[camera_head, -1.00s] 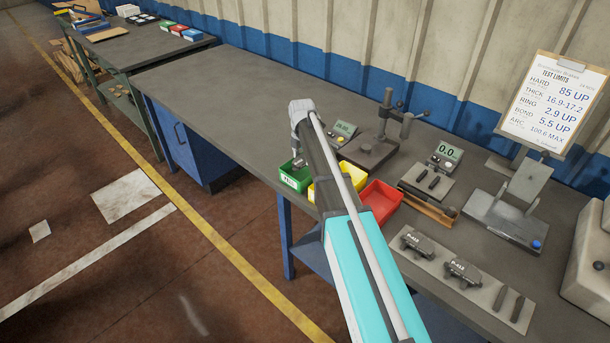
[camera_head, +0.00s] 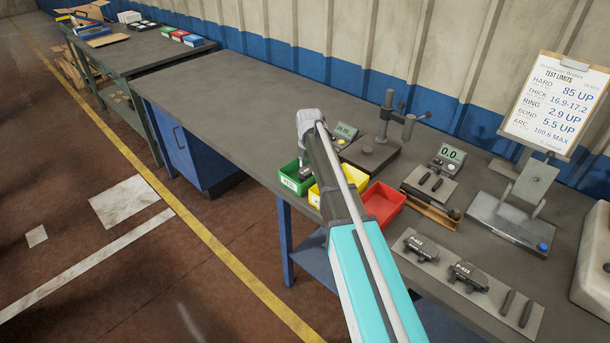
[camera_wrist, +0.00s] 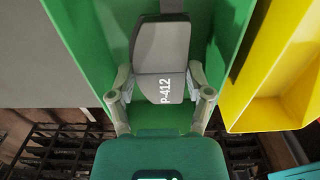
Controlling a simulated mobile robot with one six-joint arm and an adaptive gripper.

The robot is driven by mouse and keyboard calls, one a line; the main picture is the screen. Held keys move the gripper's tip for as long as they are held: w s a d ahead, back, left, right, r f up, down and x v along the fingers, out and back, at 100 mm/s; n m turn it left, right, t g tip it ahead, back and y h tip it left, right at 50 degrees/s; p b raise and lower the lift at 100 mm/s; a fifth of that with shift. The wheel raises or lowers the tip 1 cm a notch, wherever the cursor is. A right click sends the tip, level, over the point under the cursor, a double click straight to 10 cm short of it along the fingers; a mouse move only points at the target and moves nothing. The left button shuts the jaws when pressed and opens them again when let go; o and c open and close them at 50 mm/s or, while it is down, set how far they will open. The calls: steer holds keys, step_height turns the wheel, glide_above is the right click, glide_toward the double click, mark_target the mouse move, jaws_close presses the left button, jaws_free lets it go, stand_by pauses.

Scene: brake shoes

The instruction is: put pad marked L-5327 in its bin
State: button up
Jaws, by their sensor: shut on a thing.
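A grey pad (camera_wrist: 160,62) in the wrist view carries the white marking P-412; I see no L-5327 marking. My gripper (camera_wrist: 162,98) is shut on this pad, one finger on each side. The pad is inside the outline of the green bin (camera_wrist: 85,40); I cannot tell whether it touches the floor. In the head view my gripper (camera_head: 305,172) is at the green bin (camera_head: 290,182), mostly hidden by my wrist. The yellow bin (camera_head: 315,196) and the red bin (camera_head: 384,203) stand to its right.
A gauge stand (camera_head: 372,152) is behind the bins. The test limits board (camera_head: 553,103) stands at back right. The bench's left part (camera_head: 220,100) is clear. A second table (camera_head: 125,48) stands far left.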

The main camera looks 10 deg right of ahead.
mark_target(309, 168)
steer(key=shift+f+b, duration=0.85)
steer(key=shift+f, duration=0.3)
steer(key=shift+f, duration=0.1)
steer(key=o, duration=1)
steer(key=shift+o, duration=0.2)
step_height(309, 168, up, 12)
steer(key=p, duration=1.2)
steer(key=shift+s, duration=0.1)
